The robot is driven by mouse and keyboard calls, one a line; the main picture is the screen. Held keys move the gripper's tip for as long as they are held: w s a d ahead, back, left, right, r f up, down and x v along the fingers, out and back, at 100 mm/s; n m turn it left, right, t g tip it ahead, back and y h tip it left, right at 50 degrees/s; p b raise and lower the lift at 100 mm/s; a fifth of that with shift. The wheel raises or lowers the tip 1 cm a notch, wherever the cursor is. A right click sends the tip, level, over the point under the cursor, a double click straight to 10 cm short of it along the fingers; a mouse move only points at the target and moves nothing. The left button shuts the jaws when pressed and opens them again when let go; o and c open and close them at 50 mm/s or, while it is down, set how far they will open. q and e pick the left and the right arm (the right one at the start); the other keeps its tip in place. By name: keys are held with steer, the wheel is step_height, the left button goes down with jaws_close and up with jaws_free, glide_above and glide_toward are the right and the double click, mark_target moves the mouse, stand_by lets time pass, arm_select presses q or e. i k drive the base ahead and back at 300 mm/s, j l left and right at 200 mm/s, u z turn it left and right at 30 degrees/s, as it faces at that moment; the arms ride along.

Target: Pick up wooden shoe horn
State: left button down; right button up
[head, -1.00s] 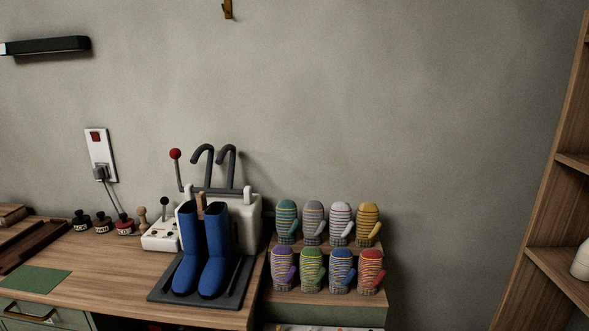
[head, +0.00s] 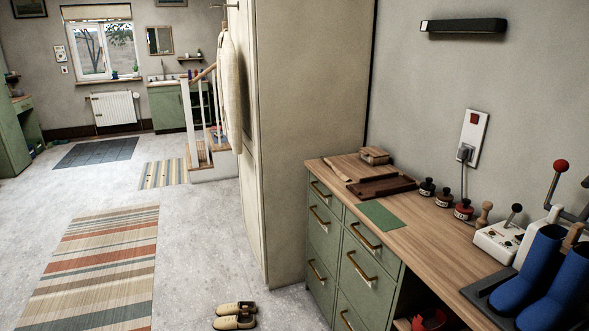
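I cannot tell for sure which thing is the wooden shoe horn. A thin, pale wooden piece (head: 337,171) lies flat at the far left end of the wooden bench top (head: 425,225), beside a dark brown tray (head: 383,187). Another light wooden piece (head: 572,236) stands up at the blue boots (head: 532,268), at the right edge of the head view; its lower part is hidden. Neither of my grippers is in view.
Green drawers (head: 359,262) with brass handles front the bench. A tall beige cabinet (head: 310,120) stands at its left end. Small dark jars (head: 443,197) line the wall side. Shoes (head: 235,316) lie on the floor. Open floor and a striped rug (head: 95,265) are at left.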

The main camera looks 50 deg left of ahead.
mark_target(344, 177)
steer(key=u, duration=1.45)
steer(key=i+j, duration=0.2)
steer(key=i, duration=0.15)
steer(key=i+j+u, duration=0.1)
steer(key=i, duration=0.3)
steer(key=i+j, duration=0.25)
steer(key=i, duration=0.1)
